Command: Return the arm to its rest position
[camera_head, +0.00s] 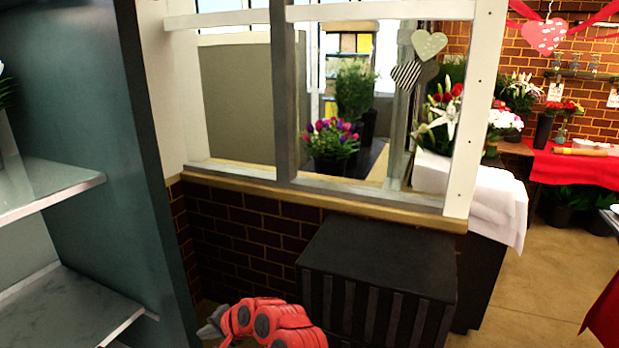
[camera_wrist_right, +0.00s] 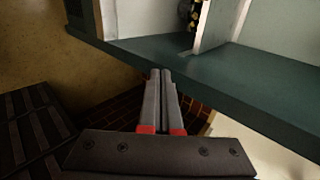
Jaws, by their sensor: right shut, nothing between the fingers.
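My right arm, red with dark joints, comes up from the bottom edge in the head view. Its grey gripper (camera_head: 211,327) points left, low in front of the brick wall and near the shelf unit. In the right wrist view the two grey fingers (camera_wrist_right: 161,100) with red bases lie together, shut, with nothing between them. Beyond the fingertips the green edge of the shelf unit (camera_wrist_right: 215,75) crosses the view. I cannot tell how close the tips are to it. My left gripper is not in view.
The dark green shelf unit (camera_head: 95,110) with grey shelves stands at the left. A black slatted crate (camera_head: 385,262) stands below the white-framed window. A white cloth (camera_head: 492,205) covers a stand with flowers. Open floor (camera_head: 545,285) lies at the right.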

